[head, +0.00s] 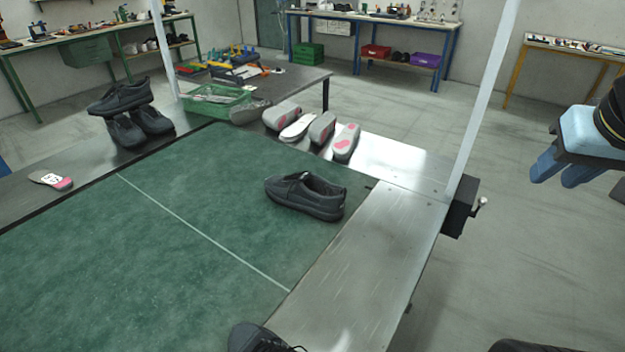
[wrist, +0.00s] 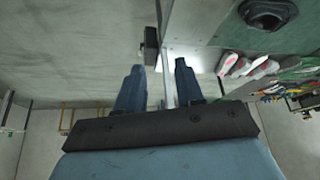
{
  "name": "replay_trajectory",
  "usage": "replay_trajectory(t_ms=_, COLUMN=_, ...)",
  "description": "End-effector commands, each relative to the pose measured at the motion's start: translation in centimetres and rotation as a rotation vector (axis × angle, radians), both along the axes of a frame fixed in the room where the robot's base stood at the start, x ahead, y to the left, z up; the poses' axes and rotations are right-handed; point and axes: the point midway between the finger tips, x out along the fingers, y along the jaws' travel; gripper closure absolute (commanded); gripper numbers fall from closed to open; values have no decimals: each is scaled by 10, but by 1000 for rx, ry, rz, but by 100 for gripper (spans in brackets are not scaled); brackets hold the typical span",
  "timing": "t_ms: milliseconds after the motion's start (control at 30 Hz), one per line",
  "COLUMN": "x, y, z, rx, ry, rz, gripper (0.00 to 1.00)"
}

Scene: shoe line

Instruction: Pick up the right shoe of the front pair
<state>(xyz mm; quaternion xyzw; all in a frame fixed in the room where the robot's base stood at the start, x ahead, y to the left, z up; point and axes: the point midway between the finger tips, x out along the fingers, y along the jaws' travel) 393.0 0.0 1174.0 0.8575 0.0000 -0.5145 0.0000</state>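A dark grey lace-up shoe (head: 305,196) sits upright on the green belt (head: 150,245), near its right edge. A second dark shoe (head: 258,339) shows at the bottom edge, mostly cut off. I cannot tell for sure which of them is the right shoe. My gripper (head: 556,175) is at the far right of the head view, off the line's side, well apart from both shoes. In the wrist view its two blue fingers (wrist: 158,88) are spread with nothing held between them. A dark shoe (wrist: 268,13) shows at the top right there.
A metal side plate (head: 365,255) and a pale upright post (head: 486,85) stand between my gripper and the belt. Several soles (head: 321,128) lie at the belt's far end beside a green basket (head: 215,103). More dark shoes (head: 125,110) are stacked at the left.

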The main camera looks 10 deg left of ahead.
Motion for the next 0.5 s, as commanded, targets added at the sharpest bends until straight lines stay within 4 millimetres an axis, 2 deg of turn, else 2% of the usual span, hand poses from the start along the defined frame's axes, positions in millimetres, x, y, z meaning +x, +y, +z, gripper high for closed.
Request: replay_trajectory(t_ms=500, x=4, y=2, z=-1, rx=1, ry=-3, rz=-5, gripper=63)
